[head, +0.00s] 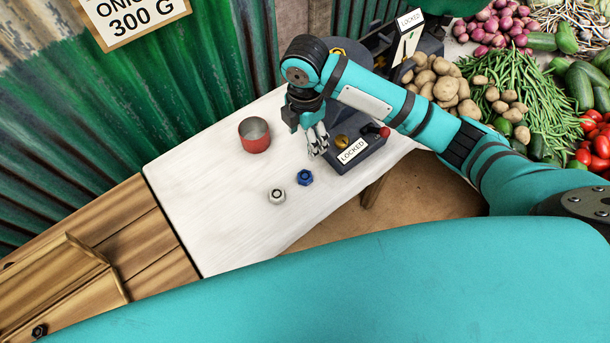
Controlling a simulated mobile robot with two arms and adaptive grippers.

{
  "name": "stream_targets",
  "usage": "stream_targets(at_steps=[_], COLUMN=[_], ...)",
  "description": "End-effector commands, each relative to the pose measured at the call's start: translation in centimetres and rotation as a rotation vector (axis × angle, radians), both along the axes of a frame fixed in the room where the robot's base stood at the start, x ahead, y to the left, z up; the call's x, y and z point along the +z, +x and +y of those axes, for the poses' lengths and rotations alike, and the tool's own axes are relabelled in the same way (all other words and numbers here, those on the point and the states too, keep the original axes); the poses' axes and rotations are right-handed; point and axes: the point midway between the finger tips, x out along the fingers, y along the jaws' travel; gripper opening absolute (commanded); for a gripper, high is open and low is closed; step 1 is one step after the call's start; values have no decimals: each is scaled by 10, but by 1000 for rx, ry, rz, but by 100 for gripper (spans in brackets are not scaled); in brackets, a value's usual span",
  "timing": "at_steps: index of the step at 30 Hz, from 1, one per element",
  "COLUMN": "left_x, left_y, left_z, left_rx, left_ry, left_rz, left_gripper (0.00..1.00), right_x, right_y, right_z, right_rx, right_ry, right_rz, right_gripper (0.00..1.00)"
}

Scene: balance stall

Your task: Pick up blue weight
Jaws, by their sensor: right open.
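The blue weight (305,177) is a small blue piece lying on the white table (215,215), in the middle of the head view. My right gripper (318,146) reaches in from the right and points down, open. Its fingertips show just above and slightly right of the blue weight in the picture, apart from it and close to the grey device's left edge. Nothing shows between the fingers. My left gripper is out of the picture.
A silver weight (277,196) lies left of the blue one. A red cup (254,135) stands further back. A grey device marked LOCKED (366,160) stands right of the gripper. Vegetables, including potatoes (436,80), lie far right. The table's left part is clear.

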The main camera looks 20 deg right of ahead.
Motion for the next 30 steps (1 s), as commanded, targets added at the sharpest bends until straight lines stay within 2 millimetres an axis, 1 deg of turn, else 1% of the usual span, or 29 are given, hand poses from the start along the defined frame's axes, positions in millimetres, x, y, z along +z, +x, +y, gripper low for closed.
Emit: stream_targets(at_steps=[9,13,16,23,28,30], left_x=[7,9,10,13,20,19], left_y=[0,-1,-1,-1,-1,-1], left_z=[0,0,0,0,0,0], left_rx=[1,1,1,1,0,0], left_ry=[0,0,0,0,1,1], left_rz=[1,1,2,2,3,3], left_gripper=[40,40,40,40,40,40], right_x=[-67,-93,-105,-120,-146,-156], right_y=[-2,-2,-1,-2,-6,-5], right_z=[-1,0,0,-1,-5,-5], right_rx=[-3,-3,-3,-3,-4,-3], right_ry=[-2,-1,1,0,-1,0], right_rz=[5,3,0,0,3,1], right_gripper=[66,66,66,66,66,66])
